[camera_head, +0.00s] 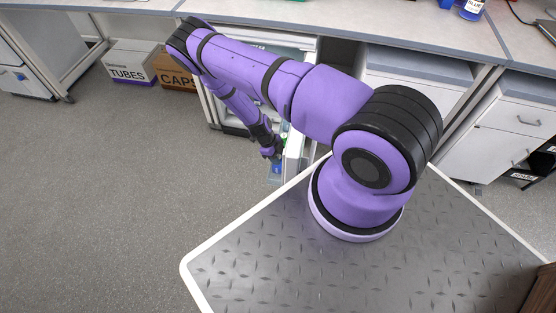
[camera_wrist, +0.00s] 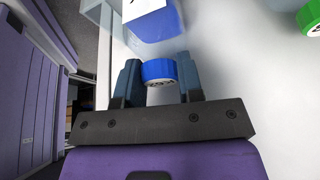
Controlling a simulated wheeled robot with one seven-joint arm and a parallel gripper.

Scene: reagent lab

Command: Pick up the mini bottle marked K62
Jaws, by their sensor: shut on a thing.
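In the wrist view my gripper (camera_wrist: 158,62) is shut on a mini bottle with a blue cap (camera_wrist: 158,70). The cap sits between the two blue-grey fingers. The rest of the bottle is hidden. In the head view my gripper (camera_head: 275,152) is small and low by an open drawer (camera_head: 292,158) under the bench, and the bottle in it cannot be made out there.
A blue item with a white marked top (camera_wrist: 152,22) lies just ahead of the fingers in the wrist view. A green-capped item (camera_wrist: 311,18) is at the upper right. Boxes marked TUBES (camera_head: 130,66) and CAPS (camera_head: 174,74) stand on the floor under the bench.

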